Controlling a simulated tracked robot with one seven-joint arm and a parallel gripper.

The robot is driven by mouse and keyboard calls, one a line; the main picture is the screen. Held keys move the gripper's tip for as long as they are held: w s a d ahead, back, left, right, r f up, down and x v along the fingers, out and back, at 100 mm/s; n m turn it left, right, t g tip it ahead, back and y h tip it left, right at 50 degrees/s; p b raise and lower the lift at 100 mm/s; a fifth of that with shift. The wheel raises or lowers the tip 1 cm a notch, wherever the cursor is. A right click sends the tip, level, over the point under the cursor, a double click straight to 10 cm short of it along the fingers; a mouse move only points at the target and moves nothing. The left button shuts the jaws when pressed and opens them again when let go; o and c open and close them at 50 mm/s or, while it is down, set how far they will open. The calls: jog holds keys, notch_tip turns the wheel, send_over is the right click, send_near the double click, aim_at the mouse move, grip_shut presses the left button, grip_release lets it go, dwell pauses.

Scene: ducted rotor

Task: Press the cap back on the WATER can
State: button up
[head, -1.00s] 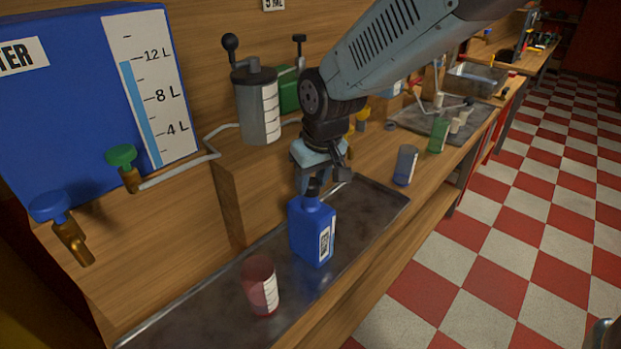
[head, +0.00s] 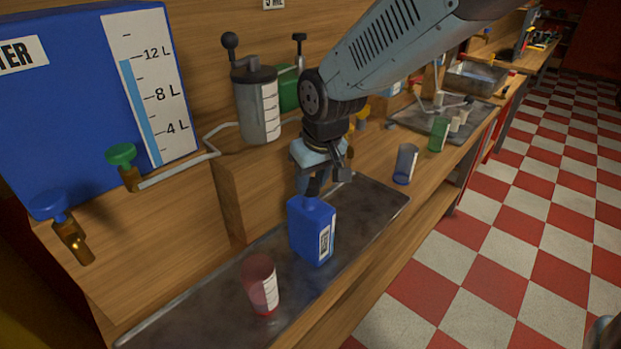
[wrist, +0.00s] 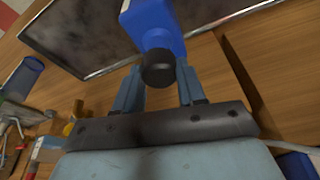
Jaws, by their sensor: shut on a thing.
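The blue can (head: 312,230) stands upright on the dark metal tray (head: 372,200); its white label is too small to read. My gripper (head: 316,188) is pointing down right over the can's top. In the wrist view, the black round cap (wrist: 158,68) sits between the two fingertips of my gripper (wrist: 159,78), which is shut on it. The blue can (wrist: 150,22) shows just beyond the cap. The cap is at the can's top, but the fingers and cap hide the neck, so I cannot tell whether it is seated.
A reddish beaker (head: 260,285) stands on the tray in front of the can. A blue beaker (head: 405,165) and a green beaker (head: 438,135) stand to the right. A big blue tank (head: 70,110) with taps and a grey measuring cylinder (head: 258,108) stand behind.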

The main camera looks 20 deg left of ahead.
jog(key=o, duration=1.6)
jog(key=shift+c, duration=0.2)
jog(key=shift+r, duration=0.15)
jog(key=shift+r, duration=3.35)
jog(key=shift+c, duration=0.3)
grip_shut()
jog(key=shift+f, duration=2.4)
